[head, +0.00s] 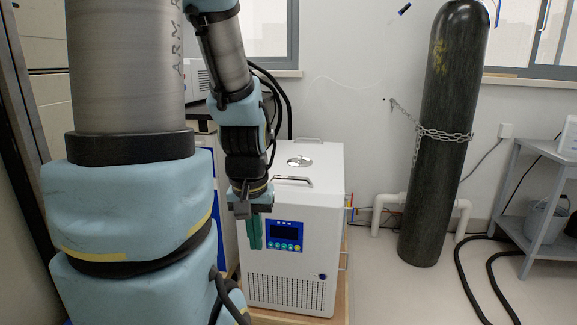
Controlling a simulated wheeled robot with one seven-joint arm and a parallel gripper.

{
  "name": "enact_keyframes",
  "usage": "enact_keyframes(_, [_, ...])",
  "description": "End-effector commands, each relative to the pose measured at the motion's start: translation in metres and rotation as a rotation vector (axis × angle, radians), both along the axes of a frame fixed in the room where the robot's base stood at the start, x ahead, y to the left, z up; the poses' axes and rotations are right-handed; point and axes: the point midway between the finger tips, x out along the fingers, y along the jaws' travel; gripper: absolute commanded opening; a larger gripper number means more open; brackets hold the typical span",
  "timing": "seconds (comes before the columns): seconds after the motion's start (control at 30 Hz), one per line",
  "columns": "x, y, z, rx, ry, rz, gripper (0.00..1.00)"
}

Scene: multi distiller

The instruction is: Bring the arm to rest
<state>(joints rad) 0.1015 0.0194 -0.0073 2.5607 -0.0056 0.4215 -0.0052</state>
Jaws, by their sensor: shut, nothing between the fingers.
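My arm comes down from the top left of the head view, with large blue and grey links filling the left side. My gripper (254,246) points down in front of the white chiller-like machine (315,200), close to the left of its blue control panel (285,235). The green fingers are together with nothing between them. I cannot tell from this view how far the fingertips are from the machine's front face.
A dark gas cylinder (443,140) stands chained to the wall at the right. A grey shelf (535,205) with a bucket (545,218) is at the far right. Black hoses (478,275) lie on the floor. Floor between machine and hoses is clear.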

Motion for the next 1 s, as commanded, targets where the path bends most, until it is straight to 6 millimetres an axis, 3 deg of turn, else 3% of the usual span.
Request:
enact_keyframes(0.03, [0.000, 0.000, 0.025, 0.000, 0.000, 0.000, 0.00])
enact_keyframes(0.7, [0.000, 0.000, 0.237, 0.000, 0.001, -0.001, 0.00])
enact_keyframes(0.9, [0.000, 0.000, 0.294, 0.000, 0.001, -0.001, 0.00])
enact_keyframes(1.0, [0.000, 0.000, 0.312, 0.000, 0.001, -0.001, 0.00])
